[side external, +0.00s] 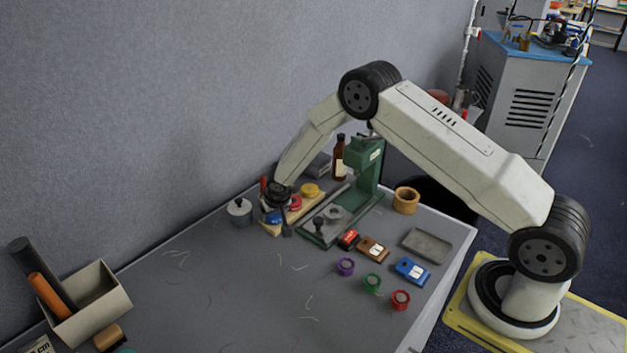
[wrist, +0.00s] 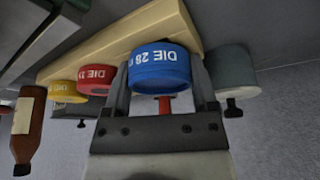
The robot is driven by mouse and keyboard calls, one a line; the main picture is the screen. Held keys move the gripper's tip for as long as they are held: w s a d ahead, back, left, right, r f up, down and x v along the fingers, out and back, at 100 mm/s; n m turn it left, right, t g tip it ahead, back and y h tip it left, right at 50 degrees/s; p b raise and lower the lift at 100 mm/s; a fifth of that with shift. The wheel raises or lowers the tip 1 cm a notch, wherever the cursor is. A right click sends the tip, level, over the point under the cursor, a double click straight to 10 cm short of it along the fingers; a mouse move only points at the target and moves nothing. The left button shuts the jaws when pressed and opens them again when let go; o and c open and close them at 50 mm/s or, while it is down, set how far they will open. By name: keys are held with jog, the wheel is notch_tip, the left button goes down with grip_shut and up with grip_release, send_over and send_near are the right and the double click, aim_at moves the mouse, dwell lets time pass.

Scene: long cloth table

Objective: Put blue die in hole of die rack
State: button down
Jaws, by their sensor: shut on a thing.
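The blue die (wrist: 160,72), a round piece lettered "DIE 28", is between the two fingers of my gripper (wrist: 160,85) in the wrist view. My gripper is shut on it. The blue die (side external: 273,217) shows partly under my gripper (side external: 279,212) in the side view, at the near left end of the die rack. The die rack (wrist: 95,45) is a pale wooden bar; it also shows in the side view (side external: 269,231). A red die (wrist: 93,78) and a yellow die (wrist: 64,86) sit along it. The hole by the blue die is hidden; I cannot tell whether the die is in it.
A grey lidded pot (side external: 240,211) stands close left of the rack. A green press (side external: 365,170) and brown bottle (side external: 339,160) stand to the right and behind. Several small coloured pieces and a grey tray (side external: 427,245) lie at the right. The table's middle is mostly clear.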

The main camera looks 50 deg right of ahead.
jog(key=shift+f, duration=0.2)
jog(key=shift+s+f, duration=0.15)
jog(key=shift+f, duration=0.05)
grip_release()
jog(key=shift+f, duration=0.1)
jog(key=shift+s, duration=0.1)
jog(key=shift+d, duration=0.15)
jog(key=shift+r, duration=0.85)
jog(key=v, duration=1.1)
jog(key=shift+a+r, duration=0.2)
jog(key=shift+r, duration=0.2)
jog(key=shift+r, duration=0.1)
